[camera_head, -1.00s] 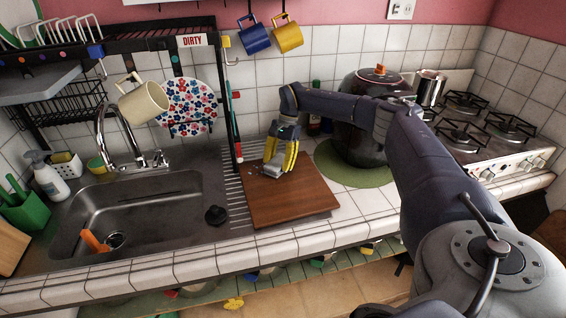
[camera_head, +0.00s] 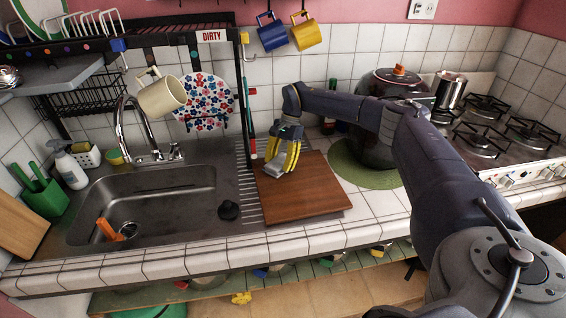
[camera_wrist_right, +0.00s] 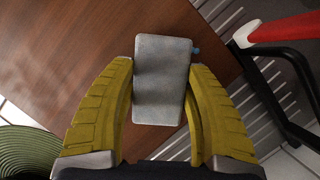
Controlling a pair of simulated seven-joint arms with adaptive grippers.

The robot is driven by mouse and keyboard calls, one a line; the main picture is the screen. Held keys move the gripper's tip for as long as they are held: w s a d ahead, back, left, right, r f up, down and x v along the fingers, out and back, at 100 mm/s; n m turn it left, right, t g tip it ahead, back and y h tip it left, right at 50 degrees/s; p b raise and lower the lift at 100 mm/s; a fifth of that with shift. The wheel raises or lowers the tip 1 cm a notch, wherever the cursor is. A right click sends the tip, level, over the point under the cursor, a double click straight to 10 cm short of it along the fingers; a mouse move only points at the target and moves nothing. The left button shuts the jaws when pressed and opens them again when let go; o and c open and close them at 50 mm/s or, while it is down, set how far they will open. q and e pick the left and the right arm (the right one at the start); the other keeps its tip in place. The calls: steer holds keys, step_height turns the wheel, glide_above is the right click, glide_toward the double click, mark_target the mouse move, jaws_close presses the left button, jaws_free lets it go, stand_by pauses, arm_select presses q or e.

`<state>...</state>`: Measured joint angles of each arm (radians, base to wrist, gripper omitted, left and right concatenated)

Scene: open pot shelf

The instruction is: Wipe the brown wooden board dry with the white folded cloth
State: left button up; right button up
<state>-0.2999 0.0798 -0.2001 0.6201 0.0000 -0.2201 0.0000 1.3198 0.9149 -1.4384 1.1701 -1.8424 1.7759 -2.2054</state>
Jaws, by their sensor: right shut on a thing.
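The brown wooden board (camera_head: 312,196) lies flat on the counter right of the sink; it fills much of the wrist view (camera_wrist_right: 70,55). The white folded cloth (camera_wrist_right: 162,72) looks light grey and is a small flat pad. My right gripper (camera_wrist_right: 160,95), with yellow fingers, is shut on the cloth from both sides. In the head view the right gripper (camera_head: 281,166) points down, with the cloth on or just over the board's back left part. A small blue spot (camera_wrist_right: 196,50) shows beside the cloth, near the board's edge. My left gripper is out of view.
The dish rack's black post with a red-handled tool (camera_head: 252,135) stands close behind the board's left corner. The sink (camera_head: 150,205) and a black stopper (camera_head: 229,210) lie left. A dark pot (camera_head: 375,140) on a green mat (camera_head: 358,172) stands right. The board's front right is clear.

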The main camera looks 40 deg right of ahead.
mark_target(262, 173)
steer(key=shift+w+a, duration=0.35)
steer(key=shift+a, duration=0.55)
steer(key=shift+w+a, duration=0.35)
steer(key=shift+a, duration=0.5)
steer(key=shift+w+a, duration=0.35)
steer(key=shift+a, duration=0.55)
